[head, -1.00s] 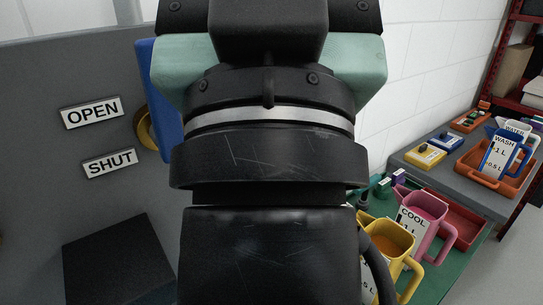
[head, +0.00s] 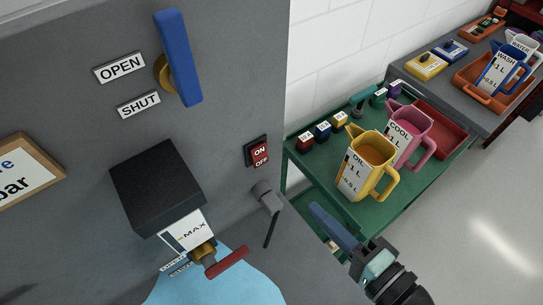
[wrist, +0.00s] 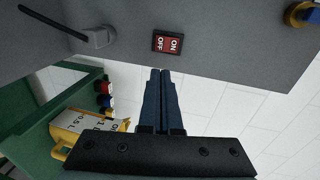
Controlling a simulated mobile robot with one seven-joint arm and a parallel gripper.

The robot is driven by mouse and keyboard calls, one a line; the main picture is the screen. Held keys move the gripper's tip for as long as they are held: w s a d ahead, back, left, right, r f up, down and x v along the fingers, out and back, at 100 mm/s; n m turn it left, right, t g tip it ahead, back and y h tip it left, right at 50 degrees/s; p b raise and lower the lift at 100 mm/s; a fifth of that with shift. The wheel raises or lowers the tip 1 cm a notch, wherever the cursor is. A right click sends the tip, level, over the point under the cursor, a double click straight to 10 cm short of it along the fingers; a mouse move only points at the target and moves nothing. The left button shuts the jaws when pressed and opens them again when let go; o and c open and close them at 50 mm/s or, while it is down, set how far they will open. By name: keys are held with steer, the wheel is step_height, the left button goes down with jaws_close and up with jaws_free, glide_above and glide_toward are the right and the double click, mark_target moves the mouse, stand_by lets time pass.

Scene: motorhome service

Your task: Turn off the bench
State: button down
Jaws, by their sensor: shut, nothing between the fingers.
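The bench's red ON/OFF switch (head: 259,153) sits in a black frame on the grey panel (head: 225,100), near its right edge. It also shows in the wrist view (wrist: 168,43), just beyond my fingertips. I cannot tell which way the rocker is tipped. My gripper (head: 315,209) is at the lower right of the switch in the head view, apart from it. Its blue fingers (wrist: 160,73) are shut together and empty in the wrist view, pointing towards the panel.
A blue lever (head: 181,60) stands by OPEN and SHUT labels. A grey fitting with a dark rod (head: 267,200) is below the switch. A red-handled tap (head: 225,262) is lower left. The green table (head: 385,205) holds yellow and pink jugs.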

mark_target(262, 161)
steer(key=shift+s, duration=0.3)
steer(key=shift+w+a, duration=0.1)
steer(key=p+x, duration=0.4)
steer(key=x, duration=0.9)
steer(key=shift+w+a+r, duration=0.1)
steer(key=shift+w+a, duration=0.1)
steer(key=shift+a, duration=0.1)
steer(key=shift+w, duration=0.1)
